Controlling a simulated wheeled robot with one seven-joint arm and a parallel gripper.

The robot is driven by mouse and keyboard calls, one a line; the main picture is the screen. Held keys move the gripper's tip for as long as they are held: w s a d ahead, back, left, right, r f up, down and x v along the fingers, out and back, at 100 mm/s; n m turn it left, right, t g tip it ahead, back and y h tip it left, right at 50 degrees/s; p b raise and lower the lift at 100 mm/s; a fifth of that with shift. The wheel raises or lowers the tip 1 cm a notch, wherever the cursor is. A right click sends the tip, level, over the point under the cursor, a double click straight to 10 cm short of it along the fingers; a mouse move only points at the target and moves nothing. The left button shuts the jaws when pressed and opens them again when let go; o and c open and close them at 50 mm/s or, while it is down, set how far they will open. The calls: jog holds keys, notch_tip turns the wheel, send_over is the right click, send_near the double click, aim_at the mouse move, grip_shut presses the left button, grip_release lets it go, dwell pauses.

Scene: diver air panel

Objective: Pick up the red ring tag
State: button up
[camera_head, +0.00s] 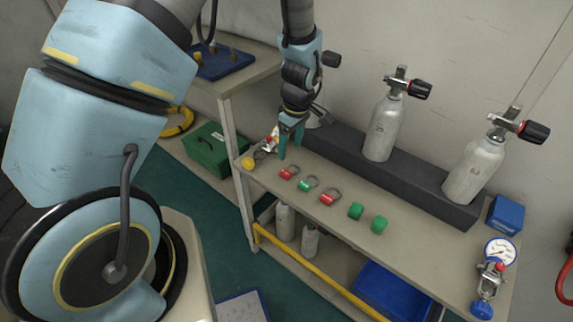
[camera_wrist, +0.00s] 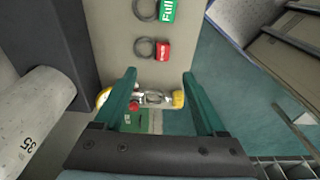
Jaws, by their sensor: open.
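Two red ring tags with grey wire rings lie on the bench: one (camera_head: 289,172) near its left end, and another (camera_head: 330,196) further right. A green ring tag (camera_head: 308,183) lies between them. In the wrist view, a red tag (camera_wrist: 163,50) lies just beyond my fingertips, with its ring to the left; the green tag, marked "Full" (camera_wrist: 167,10), is above it. My gripper (camera_head: 289,150) points down above the bench's left end, near the nearer red tag. In the wrist view, my gripper (camera_wrist: 160,75) is open and holds nothing.
A regulator with yellow ends (camera_wrist: 152,98) shows between my fingers. Grey cylinders (camera_head: 384,128) (camera_head: 474,168) stand in a dark rack (camera_head: 420,178) along the back.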

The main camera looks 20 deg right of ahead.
aim_at(286, 173)
jog(key=shift+w+a+f+p, duration=0.15)
jog(key=shift+f+p, duration=0.35)
jog(key=shift+f, duration=1.2)
jog(key=shift+w+a+f+p, duration=0.1)
jog(key=shift+f+p, duration=0.35)
jog(key=shift+f, duration=1.2)
jog(key=shift+w+a+f+p, duration=0.15)
jog(key=shift+f+p, duration=0.35)
jog(key=shift+f, duration=1.2)
grip_shut()
